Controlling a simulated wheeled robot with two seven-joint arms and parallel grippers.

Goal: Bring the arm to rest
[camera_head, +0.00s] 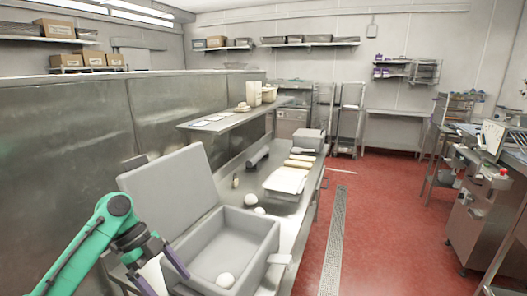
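My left arm comes in from the lower left, teal and dark grey. Its gripper (166,283) has two purple fingers spread apart, at the near left corner of a grey open-topped kettle (262,262). The kettle's grey lid (168,190) stands raised behind it. My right gripper is not in view.
A long steel counter (243,182) runs away from me, with white balls, trays (287,180) and a dark roll (257,157) on it. A shelf (222,122) hangs above it. The red floor (385,220) to the right is open up to a steel machine (478,215).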

